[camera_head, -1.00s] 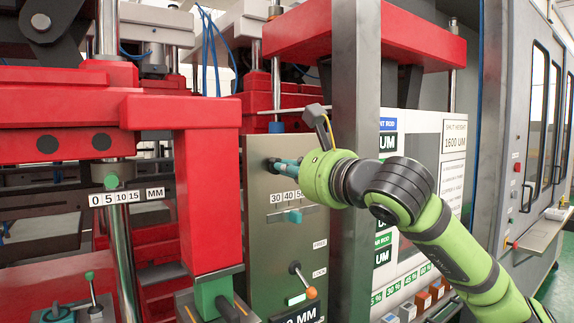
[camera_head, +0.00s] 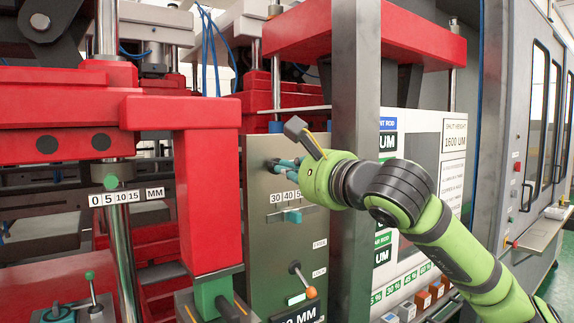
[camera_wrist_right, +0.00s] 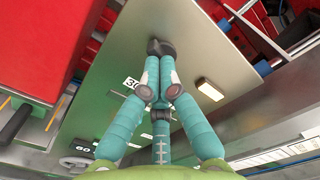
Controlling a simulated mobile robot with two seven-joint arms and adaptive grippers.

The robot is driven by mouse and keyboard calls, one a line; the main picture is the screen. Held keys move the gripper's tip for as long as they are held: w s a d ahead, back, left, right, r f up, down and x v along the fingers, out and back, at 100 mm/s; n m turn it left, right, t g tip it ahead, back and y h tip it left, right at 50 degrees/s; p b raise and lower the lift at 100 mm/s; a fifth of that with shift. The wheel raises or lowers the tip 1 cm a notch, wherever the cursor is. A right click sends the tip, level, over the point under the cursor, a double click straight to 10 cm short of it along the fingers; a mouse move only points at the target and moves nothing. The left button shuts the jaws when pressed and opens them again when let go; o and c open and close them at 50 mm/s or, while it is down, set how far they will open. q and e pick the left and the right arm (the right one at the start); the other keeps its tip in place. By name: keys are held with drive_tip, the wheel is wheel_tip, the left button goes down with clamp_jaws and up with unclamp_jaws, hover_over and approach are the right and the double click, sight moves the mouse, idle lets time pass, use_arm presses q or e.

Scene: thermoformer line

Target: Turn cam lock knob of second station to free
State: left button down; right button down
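A steel station panel (camera_head: 255,240) carries a lever with an orange ball end (camera_head: 311,292), between small FREE and LOCK labels; the ball hangs low, on the LOCK side. Higher on the same panel is a dark knob, which shows in the right wrist view (camera_wrist_right: 160,47). My right gripper (camera_head: 274,163) is at this upper knob, well above the orange-ended lever. In the right wrist view its teal fingers (camera_wrist_right: 160,68) converge and close on the dark knob, partly hiding it. My left gripper is not in view.
A grey post (camera_head: 356,130) stands close beside my right wrist. A red machine arm (camera_head: 208,190) is left of the panel. A 30-40 scale with a teal pointer (camera_head: 292,216) lies below the gripper. Another lever with a green ball (camera_head: 89,275) is at lower left.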

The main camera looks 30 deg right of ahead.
drive_tip(key=shift+d+r+n, duration=0.1)
drive_tip(key=shift+r+n, duration=0.05)
drive_tip(key=shift+n, duration=1.15)
drive_tip(key=shift+n, duration=0.3)
drive_tip(key=c, duration=1.4)
unclamp_jaws()
drive_tip(key=shift+a, duration=0.2)
drive_tip(key=shift+w+f, duration=0.25)
drive_tip(key=shift+s, duration=0.1)
